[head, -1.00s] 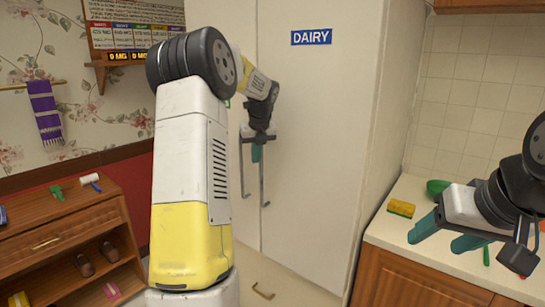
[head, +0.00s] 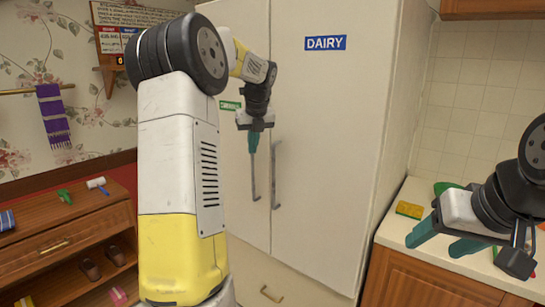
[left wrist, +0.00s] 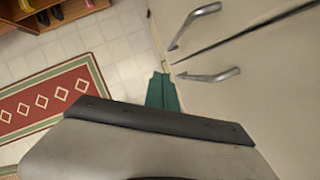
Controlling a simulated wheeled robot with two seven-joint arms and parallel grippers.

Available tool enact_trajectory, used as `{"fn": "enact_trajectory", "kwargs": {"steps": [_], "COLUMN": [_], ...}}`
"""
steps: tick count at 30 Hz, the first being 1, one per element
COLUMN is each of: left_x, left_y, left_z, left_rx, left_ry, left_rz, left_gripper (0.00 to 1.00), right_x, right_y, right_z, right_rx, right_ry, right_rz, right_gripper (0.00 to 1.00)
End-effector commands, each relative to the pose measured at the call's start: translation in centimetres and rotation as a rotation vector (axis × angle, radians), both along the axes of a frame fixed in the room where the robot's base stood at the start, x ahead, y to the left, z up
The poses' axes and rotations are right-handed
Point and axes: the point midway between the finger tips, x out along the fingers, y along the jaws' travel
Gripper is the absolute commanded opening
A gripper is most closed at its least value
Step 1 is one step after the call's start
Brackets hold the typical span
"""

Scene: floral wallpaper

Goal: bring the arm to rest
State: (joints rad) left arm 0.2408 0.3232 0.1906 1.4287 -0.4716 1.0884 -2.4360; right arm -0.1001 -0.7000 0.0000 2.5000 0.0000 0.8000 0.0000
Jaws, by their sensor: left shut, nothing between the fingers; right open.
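My left gripper (head: 254,142) hangs with its teal fingers closed together and pointing down, in front of the white cabinet doors (head: 335,140). It overlaps the upper end of the left door handle (head: 253,180) in the head view. In the left wrist view the shut fingers (left wrist: 162,92) hold nothing and appear apart from the two metal handles (left wrist: 208,75). My left arm is bent, with its white and yellow link upright in front of the head camera. My right gripper (head: 442,242) is open and empty over the counter at the right.
A yellow sponge (head: 409,209) and a green bowl (head: 446,187) sit on the counter (head: 395,232) near my right gripper. A wooden shelf unit (head: 75,240) stands at the left. The left wrist view shows a red patterned rug (left wrist: 50,100) on the tiled floor.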

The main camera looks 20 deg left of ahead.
Motion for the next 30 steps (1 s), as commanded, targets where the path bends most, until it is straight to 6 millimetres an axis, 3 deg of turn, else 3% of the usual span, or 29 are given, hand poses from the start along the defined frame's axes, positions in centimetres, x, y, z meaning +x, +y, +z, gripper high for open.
{"fn": "enact_trajectory", "kwargs": {"steps": [4, 11, 16, 23, 30], "left_x": [-0.7, -1.1, -3.1, -10.9, -20.4], "left_y": [0.5, 0.6, -1.1, -6.7, -11.6], "left_z": [2.0, 3.0, 4.0, 5.6, 4.4], "left_rx": [0.001, -0.001, -0.062, -0.335, -0.700], "left_ry": [-0.002, -0.001, -0.052, -0.206, -0.292], "left_rz": [0.002, 0.005, 0.128, 0.633, 1.254], "left_gripper": [0.00, 0.00, 0.00, 0.00, 0.00], "right_x": [0.0, 0.0, 0.0, 0.0, 0.0], "right_y": [0.0, 0.0, 0.0, 0.0, 0.0], "right_z": [0.0, 0.0, 0.0, 0.0, 0.0], "right_rx": [0.000, 0.000, 0.000, 0.000, 0.000], "right_ry": [0.000, 0.000, 0.000, 0.000, 0.000], "right_rz": [0.000, 0.000, 0.000, 0.000, 0.000], "right_gripper": [0.60, 0.60, 0.60, 0.60, 0.60]}}
